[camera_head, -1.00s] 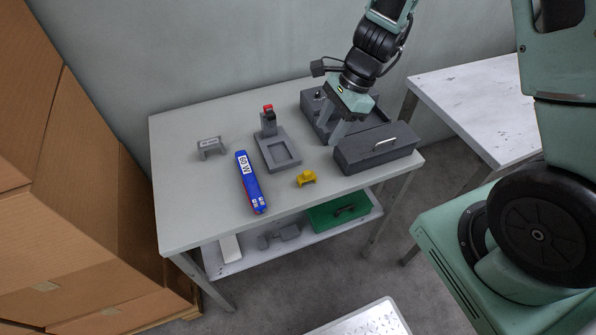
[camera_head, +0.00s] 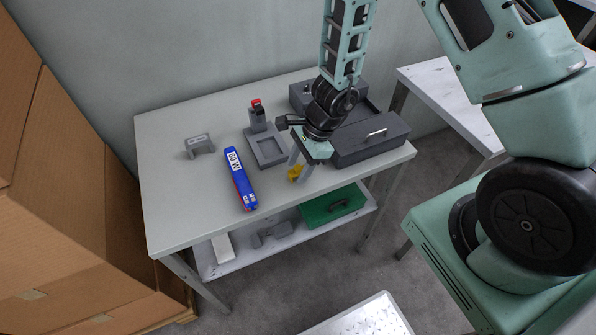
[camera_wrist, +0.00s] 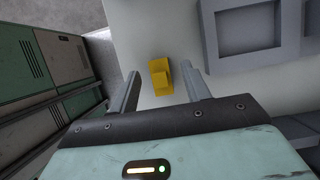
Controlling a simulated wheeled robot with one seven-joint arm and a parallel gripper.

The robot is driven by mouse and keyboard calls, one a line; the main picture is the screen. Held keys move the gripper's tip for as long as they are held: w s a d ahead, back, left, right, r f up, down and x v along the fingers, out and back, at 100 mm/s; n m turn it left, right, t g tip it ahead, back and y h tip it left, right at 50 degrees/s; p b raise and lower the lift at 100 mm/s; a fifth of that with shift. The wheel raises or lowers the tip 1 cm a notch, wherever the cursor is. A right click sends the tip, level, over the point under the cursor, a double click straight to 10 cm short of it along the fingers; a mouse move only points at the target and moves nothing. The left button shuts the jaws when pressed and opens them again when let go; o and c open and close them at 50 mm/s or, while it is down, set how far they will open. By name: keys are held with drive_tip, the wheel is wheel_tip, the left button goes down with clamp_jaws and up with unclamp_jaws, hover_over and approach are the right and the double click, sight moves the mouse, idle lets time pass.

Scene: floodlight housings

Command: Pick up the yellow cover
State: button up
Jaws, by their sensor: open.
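The yellow cover (camera_head: 295,173) is a small yellow piece on the grey table (camera_head: 185,215), near its front edge. In the head view it is partly hidden by my gripper (camera_head: 298,170). My gripper (camera_wrist: 160,88) is open there, one finger on each side of the cover with gaps between. The cover lies on the table; I cannot tell the fingers' exact height over it.
A grey fixture (camera_head: 268,150) with a square recess stands just behind the cover. A dark grey lidded box (camera_head: 370,138) is close on the right. A blue box (camera_head: 240,180) and a grey bracket (camera_head: 200,145) lie to the left. Cardboard boxes (camera_head: 60,200) stand left of the table.

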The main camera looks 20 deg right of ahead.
sight(298, 167)
drive_tip(key=shift+a+f, duration=0.15)
drive_tip(key=shift+f, duration=0.2)
drive_tip(key=c, duration=0.9)
drive_tip(key=shift+r, duration=0.1)
wheel_tip(298, 167, up, 10)
drive_tip(key=shift+f+p, duration=0.1)
drive_tip(key=shift+p, duration=1)
